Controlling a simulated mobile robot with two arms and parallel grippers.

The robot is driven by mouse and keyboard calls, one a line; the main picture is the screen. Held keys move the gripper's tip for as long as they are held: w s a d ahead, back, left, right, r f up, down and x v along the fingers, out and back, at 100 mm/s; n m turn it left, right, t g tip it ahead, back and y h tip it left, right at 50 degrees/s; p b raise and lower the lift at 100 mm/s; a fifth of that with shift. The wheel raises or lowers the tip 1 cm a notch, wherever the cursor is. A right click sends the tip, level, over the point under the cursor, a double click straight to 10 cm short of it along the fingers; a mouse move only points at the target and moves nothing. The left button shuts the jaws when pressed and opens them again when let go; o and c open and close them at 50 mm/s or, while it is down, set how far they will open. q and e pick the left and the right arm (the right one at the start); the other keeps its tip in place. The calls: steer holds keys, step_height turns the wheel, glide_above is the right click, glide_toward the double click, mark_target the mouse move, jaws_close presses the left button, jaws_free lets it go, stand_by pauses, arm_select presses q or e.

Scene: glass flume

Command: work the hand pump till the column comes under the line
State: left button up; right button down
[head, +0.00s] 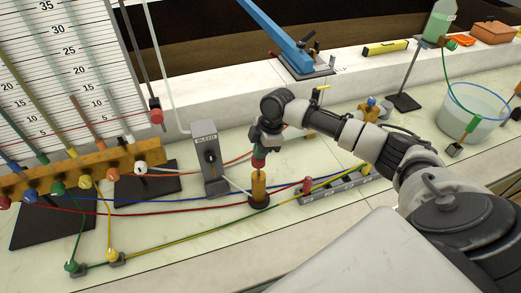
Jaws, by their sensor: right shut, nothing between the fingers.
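The hand pump (258,190) looks like a small yellow upright cylinder on a dark round base on the pale bench. My right gripper (260,149) points down directly above it, shut with nothing held. The manometer scale board (60,60) stands at the left with several slanting tubes of coloured liquid. A thin red line runs across its lower part to a red slider (156,115) on a rod. The exact liquid levels are too small to read. My left gripper is out of view.
A grey box with a dial (211,160) stands just left of the pump. Coloured hoses cross the bench around it. A grey slotted rail (340,187) lies to the right. A blue lever (275,32) stands behind; a clear water bowl (475,112) is far right.

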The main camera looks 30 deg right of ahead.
mark_target(261, 163)
step_height(261, 163, down, 5)
steer(key=shift+f+b, duration=0.1)
steer(key=shift+b, duration=0.8)
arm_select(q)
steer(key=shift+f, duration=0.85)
arm_select(e)
steer(key=shift+s+a, duration=0.1)
steer(key=shift+s, duration=0.1)
